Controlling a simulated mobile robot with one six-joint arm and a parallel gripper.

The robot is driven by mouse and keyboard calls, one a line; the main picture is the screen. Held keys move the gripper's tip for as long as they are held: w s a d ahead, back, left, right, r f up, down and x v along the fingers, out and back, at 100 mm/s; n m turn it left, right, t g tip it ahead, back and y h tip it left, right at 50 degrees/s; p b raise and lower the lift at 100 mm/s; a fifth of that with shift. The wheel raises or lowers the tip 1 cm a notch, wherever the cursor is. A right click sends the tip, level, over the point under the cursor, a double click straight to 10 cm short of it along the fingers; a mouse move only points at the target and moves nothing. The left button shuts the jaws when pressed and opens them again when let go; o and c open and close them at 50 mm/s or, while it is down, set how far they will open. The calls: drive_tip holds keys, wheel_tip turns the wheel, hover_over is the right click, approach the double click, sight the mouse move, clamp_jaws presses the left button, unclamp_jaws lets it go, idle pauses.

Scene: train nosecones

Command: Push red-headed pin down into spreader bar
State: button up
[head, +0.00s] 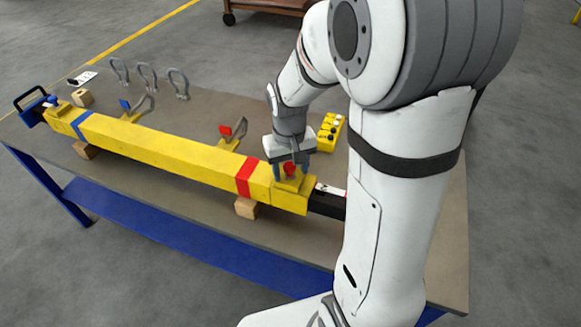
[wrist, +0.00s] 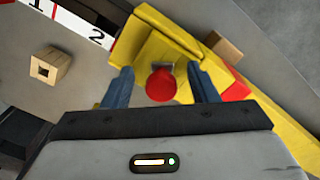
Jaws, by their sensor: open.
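The yellow spreader bar (head: 160,148) lies across the table on wooden blocks, with a blue band near its left end and a red band near its right end. The red-headed pin (head: 290,169) stands at the bar's right end; its round red head also shows in the wrist view (wrist: 161,84). How deep the pin sits is hard to tell. My gripper (head: 291,172) is above that end, pointing down. In the wrist view its blue fingers (wrist: 160,84) are apart, one on each side of the red head, with visible gaps.
Several grey shackles (head: 146,77) stand at the back left of the table (head: 190,220). A yellow control box (head: 330,131) lies behind the bar's right end. Wooden blocks (head: 246,208) support the bar. A numbered white strip (wrist: 85,30) lies near the pin.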

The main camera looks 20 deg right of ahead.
wheel_tip(320, 180, up, 8)
drive_tip(key=shift+a+f, duration=0.1)
idle(0.4)
drive_tip(key=shift+s, duration=0.1)
idle(0.4)
